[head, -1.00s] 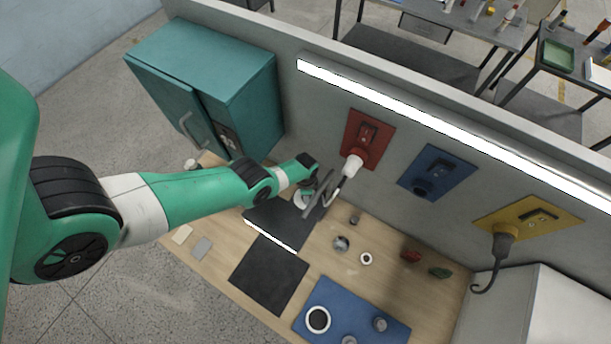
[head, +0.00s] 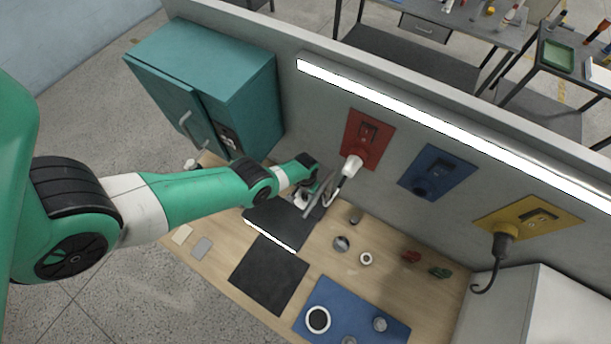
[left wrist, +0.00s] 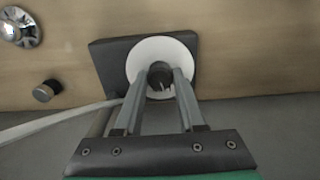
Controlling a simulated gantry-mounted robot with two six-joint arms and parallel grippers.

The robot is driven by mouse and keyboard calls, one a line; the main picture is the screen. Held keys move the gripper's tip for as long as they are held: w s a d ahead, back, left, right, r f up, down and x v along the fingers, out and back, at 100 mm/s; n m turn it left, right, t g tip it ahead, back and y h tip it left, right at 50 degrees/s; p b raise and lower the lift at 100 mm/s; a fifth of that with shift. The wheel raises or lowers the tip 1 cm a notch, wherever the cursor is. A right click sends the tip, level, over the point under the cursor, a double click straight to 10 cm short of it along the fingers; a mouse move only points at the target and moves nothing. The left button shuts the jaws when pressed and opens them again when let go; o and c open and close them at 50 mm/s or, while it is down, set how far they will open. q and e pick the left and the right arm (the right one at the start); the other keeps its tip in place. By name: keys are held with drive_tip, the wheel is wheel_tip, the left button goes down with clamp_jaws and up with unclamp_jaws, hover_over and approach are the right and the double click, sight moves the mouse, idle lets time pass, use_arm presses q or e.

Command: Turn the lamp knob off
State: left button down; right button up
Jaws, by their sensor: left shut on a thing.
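The dark lamp knob (left wrist: 160,74) stands in the middle of a white round disc (left wrist: 142,56) on a dark base (left wrist: 106,58) in the left wrist view. My left gripper (left wrist: 160,82) is shut on the knob, one finger on each side. In the head view the left gripper (head: 312,192) is low over the wooden table, close to the wall, and the knob is hidden there. The dark lamp panel (head: 280,215) has a bright white strip (head: 269,236) along its front edge. My right gripper is not in view.
A red socket (head: 375,140) with a white plug and cord (head: 350,168) is close right of the gripper. Blue (head: 440,172) and yellow (head: 525,215) sockets are further right. A teal cabinet (head: 235,85) stands behind the arm. A black mat (head: 268,275) and blue mat (head: 365,312) lie in front.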

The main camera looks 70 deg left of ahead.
use_arm(q)
drive_tip(key=n, duration=0.4)
drive_tip(key=shift+n, duration=0.3)
drive_tip(key=n, duration=0.4)
drive_tip(key=shift+n, duration=0.3)
drive_tip(key=c, duration=0.5)
unclamp_jaws()
drive_tip(key=shift+r, duration=0.1)
